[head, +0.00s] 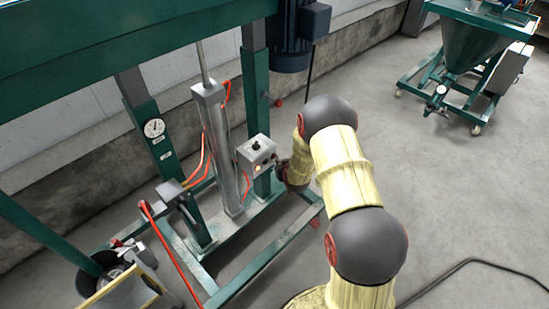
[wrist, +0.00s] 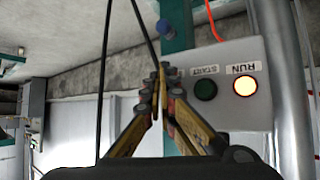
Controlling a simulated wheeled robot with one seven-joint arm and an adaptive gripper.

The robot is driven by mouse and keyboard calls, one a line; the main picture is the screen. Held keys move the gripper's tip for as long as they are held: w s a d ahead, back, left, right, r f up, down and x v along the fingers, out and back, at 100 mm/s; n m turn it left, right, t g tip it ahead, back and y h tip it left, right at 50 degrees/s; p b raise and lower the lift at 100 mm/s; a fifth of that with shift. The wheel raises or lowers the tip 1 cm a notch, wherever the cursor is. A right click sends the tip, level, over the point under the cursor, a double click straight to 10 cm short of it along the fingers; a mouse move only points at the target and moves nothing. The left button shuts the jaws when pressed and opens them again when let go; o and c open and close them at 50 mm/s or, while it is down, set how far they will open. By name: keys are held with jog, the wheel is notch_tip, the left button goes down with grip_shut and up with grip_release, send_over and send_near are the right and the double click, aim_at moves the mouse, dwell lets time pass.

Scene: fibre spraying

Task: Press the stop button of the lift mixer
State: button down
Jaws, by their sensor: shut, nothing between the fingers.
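The lift mixer is a green steel frame (head: 262,97) with a grey control box (head: 257,147) on a post. In the wrist view the box (wrist: 232,55) appears upside down, with a dark green START button (wrist: 205,89) and a lit RUN lamp (wrist: 244,86). My gripper (wrist: 164,72) is shut and empty, its fingertips at the box's left part in that view. I cannot tell whether they touch it. No stop button is visible; the fingers cover that part of the panel.
A grey cylinder (head: 220,145) with orange hoses stands left of the box. A green hopper cart (head: 470,50) stands at the far right. A black cable (head: 470,262) lies on otherwise open floor.

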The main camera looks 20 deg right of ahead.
jog(key=shift+w+a, duration=0.1)
jog(key=shift+w, duration=0.15)
jog(key=shift+w+a+b, duration=0.15)
jog(key=shift+w+b, duration=0.15)
jog(key=shift+w, duration=0.15)
dwell(0.9)
jog(key=shift+s, duration=0.1)
jog(key=shift+s+d, duration=0.3)
jog(key=shift+s, duration=0.45)
jog(key=s, duration=0.1)
jog(key=s+d, duration=0.1)
jog(key=s, duration=0.1)
jog(key=s+p, duration=0.1)
jog(key=shift+s+d, duration=0.35)
dwell(0.7)
